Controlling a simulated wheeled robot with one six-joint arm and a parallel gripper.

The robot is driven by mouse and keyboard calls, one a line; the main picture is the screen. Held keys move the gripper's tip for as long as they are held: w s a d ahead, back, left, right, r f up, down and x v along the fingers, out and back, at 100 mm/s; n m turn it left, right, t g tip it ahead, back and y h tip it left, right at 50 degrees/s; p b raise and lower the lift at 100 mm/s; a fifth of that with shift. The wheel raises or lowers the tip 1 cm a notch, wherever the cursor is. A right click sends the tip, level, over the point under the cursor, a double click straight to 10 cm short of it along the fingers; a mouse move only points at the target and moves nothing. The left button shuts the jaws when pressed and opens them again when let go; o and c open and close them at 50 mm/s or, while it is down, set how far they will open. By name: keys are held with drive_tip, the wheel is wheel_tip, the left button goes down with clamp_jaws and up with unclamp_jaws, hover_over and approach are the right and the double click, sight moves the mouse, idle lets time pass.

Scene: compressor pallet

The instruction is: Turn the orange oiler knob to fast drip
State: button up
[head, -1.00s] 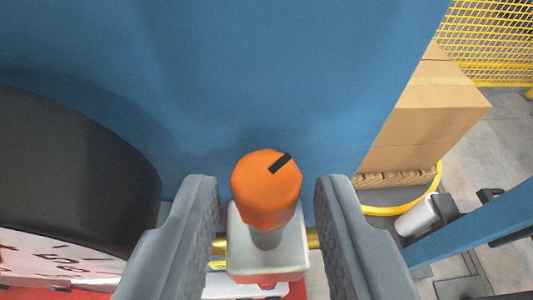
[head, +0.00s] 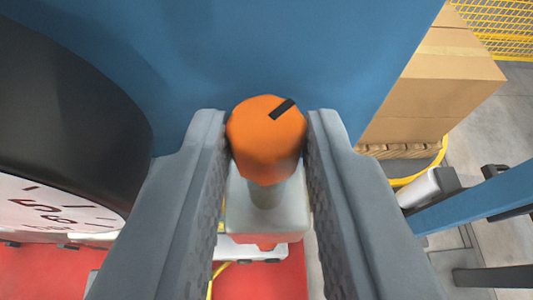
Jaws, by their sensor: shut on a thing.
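The orange oiler knob (head: 266,140) is in the middle of the head view, with a black pointer mark on its top that slants to the upper right. It sits on a short grey stem above a pale block-shaped oiler body (head: 266,217). My gripper (head: 267,128) is around the knob, one grey finger on its left side and one on its right, shut on it. The knob's sides against the fingers are hidden. No drip scale shows around the knob.
A large blue panel (head: 250,50) stands just beyond the knob. A black-rimmed gauge (head: 80,100) is close on the left. Cardboard boxes (head: 430,90) stand on a pallet at the right. A blue bar (head: 480,205) crosses the lower right. Red surface (head: 45,270) lies below.

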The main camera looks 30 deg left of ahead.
drive_tip(key=shift+w+d+n+g+y, duration=0.15)
drive_tip(key=shift+n+g+y, duration=0.35)
drive_tip(key=shift+n+y, duration=0.3)
drive_tip(key=shift+w+d+n+g+y, duration=0.15)
drive_tip(key=shift+n+g+y, duration=0.75)
drive_tip(key=shift+n+g, duration=0.15)
drive_tip(key=shift+w+d+n+g+y, duration=0.15)
drive_tip(key=shift+n+g+y, duration=0.55)
drive_tip(key=shift+n+g, duration=0.65)
drive_tip(key=shift+n, duration=0.1)
drive_tip(key=o, duration=0.7)
drive_tip(key=shift+y, duration=0.3)
drive_tip(key=v, duration=1.7)
drive_tip(key=shift+d+r, duration=0.1)
